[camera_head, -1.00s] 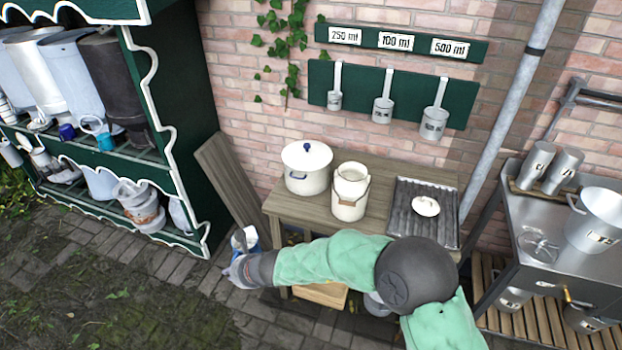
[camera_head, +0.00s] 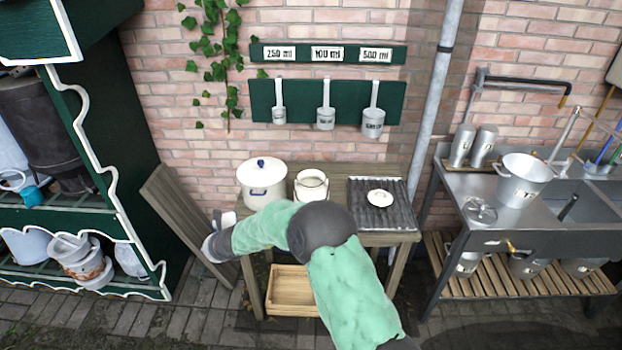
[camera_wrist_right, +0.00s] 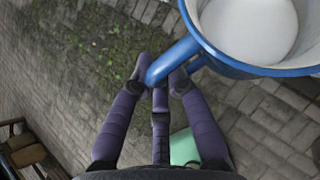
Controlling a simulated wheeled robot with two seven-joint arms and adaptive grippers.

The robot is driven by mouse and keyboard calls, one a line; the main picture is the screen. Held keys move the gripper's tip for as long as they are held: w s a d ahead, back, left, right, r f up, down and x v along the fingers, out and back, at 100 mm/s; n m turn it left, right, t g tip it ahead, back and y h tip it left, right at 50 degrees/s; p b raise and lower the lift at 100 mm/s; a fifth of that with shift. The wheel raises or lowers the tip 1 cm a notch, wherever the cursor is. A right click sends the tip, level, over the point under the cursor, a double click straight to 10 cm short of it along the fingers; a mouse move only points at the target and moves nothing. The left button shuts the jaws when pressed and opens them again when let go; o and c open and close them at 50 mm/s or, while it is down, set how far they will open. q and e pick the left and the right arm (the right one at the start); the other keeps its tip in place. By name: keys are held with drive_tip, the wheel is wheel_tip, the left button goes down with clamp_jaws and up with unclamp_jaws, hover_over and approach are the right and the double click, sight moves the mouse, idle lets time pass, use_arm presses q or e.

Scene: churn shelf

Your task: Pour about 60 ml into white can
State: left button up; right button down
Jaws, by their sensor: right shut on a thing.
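My right gripper (camera_wrist_right: 160,82) is shut on the blue handle of a blue-rimmed jug (camera_wrist_right: 210,48). The jug's inside is pale with a white round area; I cannot tell whether that is liquid or the bottom. In the head view my right arm reaches leftward, and the gripper (camera_head: 212,240) is left of the wooden table, its fingers mostly hidden; only a small pale part of the jug shows. The white can (camera_head: 311,184) stands upright and open on the table, its lower part hidden behind my arm. My left gripper is out of view.
A lidded white pot (camera_head: 262,190) stands left of the can. A ribbed tray (camera_head: 367,212) with a white lid (camera_head: 380,198) lies to its right. A wooden board (camera_head: 188,222) leans by the green shelf (camera_head: 115,228). Measuring ladles (camera_head: 325,118) hang above. A steel sink bench stands right.

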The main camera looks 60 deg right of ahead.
drive_tip(key=s+d+m+h, duration=0.1)
drive_tip(key=d+m, duration=0.1)
drive_tip(key=d, duration=0.9)
drive_tip(key=s+d+m+g+h, duration=0.1)
drive_tip(key=s+d+m+h, duration=0.1)
drive_tip(key=d, duration=0.8)
drive_tip(key=shift+s+d+f, duration=0.15)
drive_tip(key=shift+s+d, duration=0.05)
drive_tip(key=shift+d, duration=0.2)
